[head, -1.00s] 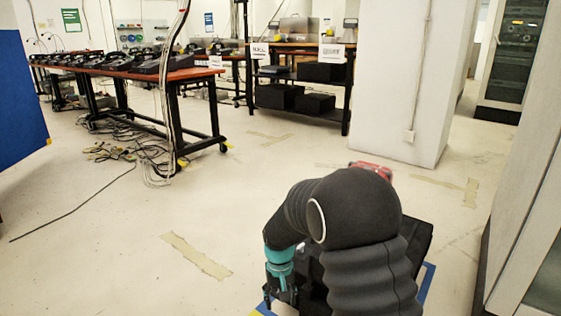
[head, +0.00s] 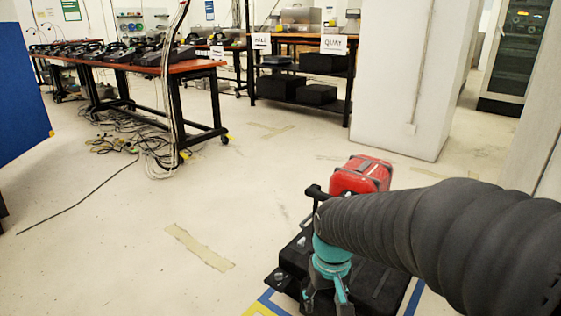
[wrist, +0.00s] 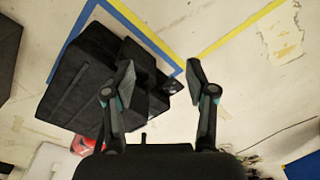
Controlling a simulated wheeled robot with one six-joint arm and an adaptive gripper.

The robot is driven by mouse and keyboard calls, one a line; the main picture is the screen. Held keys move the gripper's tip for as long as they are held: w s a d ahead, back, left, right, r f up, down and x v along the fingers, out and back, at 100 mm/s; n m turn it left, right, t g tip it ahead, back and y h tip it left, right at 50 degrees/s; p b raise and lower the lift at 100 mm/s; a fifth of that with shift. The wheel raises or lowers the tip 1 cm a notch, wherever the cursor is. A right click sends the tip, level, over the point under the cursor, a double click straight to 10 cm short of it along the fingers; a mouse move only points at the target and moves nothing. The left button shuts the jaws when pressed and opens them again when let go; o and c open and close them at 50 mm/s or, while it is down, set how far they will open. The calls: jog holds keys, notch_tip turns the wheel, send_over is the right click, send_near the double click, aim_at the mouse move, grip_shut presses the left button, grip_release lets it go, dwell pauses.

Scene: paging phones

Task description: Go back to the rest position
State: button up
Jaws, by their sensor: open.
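My gripper (head: 328,296) is low in the head view, under its teal wrist, in front of a black case-like body (head: 375,283). In the wrist view the two fingers of my gripper (wrist: 164,88) stand wide apart with nothing between them. The black body (wrist: 88,78) also shows there, behind and left of the left finger. My arm, in a ribbed dark sleeve, comes in from the right and hides part of the black body.
A red case (head: 361,175) sits just beyond the black body. A long table with several phones (head: 92,50) is at back left, cables on the floor below. A dark shelf (head: 302,105) and a white pillar (head: 404,80) stand behind. The middle floor is clear.

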jog(key=s+d+r+m+t+p, duration=0.1)
jog(key=s+d+r+t+p, duration=0.1)
jog(key=s+r, duration=0.3)
jog(key=s+d+r+m+t+p, duration=0.1)
jog(key=s+d+r+t+p, duration=0.1)
jog(key=s+r, duration=0.4)
notch_tip(320, 180, up, 5)
jog(key=shift+d+f+t+p, duration=0.1)
jog(key=shift+d+t+p, duration=0.4)
jog(key=shift+d, duration=0.75)
jog(key=shift+a, duration=0.1)
